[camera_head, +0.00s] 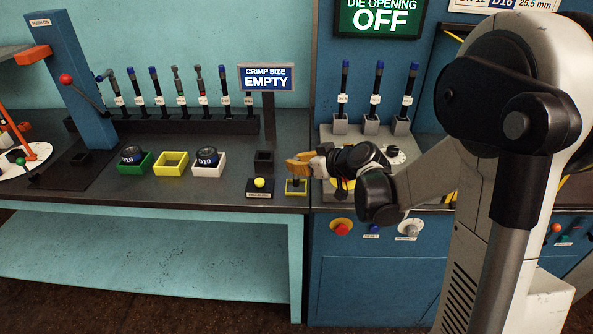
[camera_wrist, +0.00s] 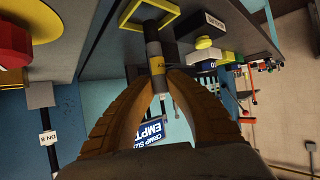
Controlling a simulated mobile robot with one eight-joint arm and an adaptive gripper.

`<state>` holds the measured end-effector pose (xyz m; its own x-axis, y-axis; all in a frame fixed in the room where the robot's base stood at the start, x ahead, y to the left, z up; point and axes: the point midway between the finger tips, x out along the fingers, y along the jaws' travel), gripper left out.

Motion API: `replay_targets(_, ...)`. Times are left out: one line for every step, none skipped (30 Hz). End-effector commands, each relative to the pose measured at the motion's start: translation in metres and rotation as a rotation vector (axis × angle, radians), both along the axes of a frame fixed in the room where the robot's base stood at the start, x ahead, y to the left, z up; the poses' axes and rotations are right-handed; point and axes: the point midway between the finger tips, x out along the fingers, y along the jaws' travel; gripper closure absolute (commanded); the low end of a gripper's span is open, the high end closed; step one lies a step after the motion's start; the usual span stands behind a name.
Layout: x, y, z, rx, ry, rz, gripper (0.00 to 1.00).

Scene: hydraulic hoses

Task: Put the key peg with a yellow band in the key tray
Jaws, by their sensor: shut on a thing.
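My gripper (camera_head: 300,166) is over the front of the bench, with its yellow fingers pointing left. In the wrist view the fingers (camera_wrist: 160,82) are shut on the key peg (camera_wrist: 154,48), a dark and grey peg with a yellow band (camera_wrist: 157,70) near the fingertips. A small yellow-edged tray (camera_head: 303,191), which looks like the key tray, lies on the bench right below my gripper. It also shows at the top of the wrist view (camera_wrist: 172,18). The peg's far end points to this tray; I cannot tell whether it touches. The fingers hide much of the peg in the head view.
A yellow knob (camera_head: 259,183) on a dark base stands just left of the tray. Behind it are a small dark holder (camera_head: 263,162) and a sign post (camera_head: 269,120). White (camera_head: 209,170), yellow (camera_head: 171,171) and green (camera_head: 134,169) bins sit further left. A red button (camera_head: 342,229) is on the blue front.

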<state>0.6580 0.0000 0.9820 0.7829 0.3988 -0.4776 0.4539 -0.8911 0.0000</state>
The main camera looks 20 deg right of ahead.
Motion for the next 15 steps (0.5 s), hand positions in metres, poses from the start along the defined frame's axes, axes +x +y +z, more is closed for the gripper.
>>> replay_targets(0.0005,-0.0002,-0.0119,0.000,0.000,0.000,1.00)
replay_targets(0.0004,-0.0003,-0.0142,0.000,0.000,0.000,1.00)
replay_targets(0.0003,-0.0002,-0.0152,0.000,0.000,0.000,1.00)
replay_targets(0.0001,-0.0002,-0.0148,0.000,0.000,0.000,1.00)
replay_targets(0.0001,-0.0002,-0.0139,0.000,0.000,0.000,1.00)
replay_targets(0.0001,-0.0002,-0.0131,0.000,0.000,0.000,1.00)
replay_targets(0.0001,-0.0002,-0.0128,0.000,0.000,0.000,1.00)
replay_targets(0.0001,-0.0002,-0.0128,0.000,0.000,0.000,1.00)
replay_targets(0.0001,-0.0003,-0.0128,0.000,0.000,0.000,1.00)
replay_targets(0.0001,-0.0003,-0.0134,0.000,0.000,0.000,1.00)
replay_targets(0.0002,-0.0002,-0.0144,0.000,0.000,0.000,1.00)
replay_targets(0.0002,-0.0003,-0.0161,0.000,0.000,0.000,1.00)
replay_targets(0.0001,-0.0003,-0.0172,0.000,0.000,0.000,1.00)
replay_targets(0.0001,-0.0003,-0.0162,0.000,0.000,0.000,0.76)
replay_targets(0.0001,-0.0003,-0.0157,0.000,0.000,0.000,0.66)
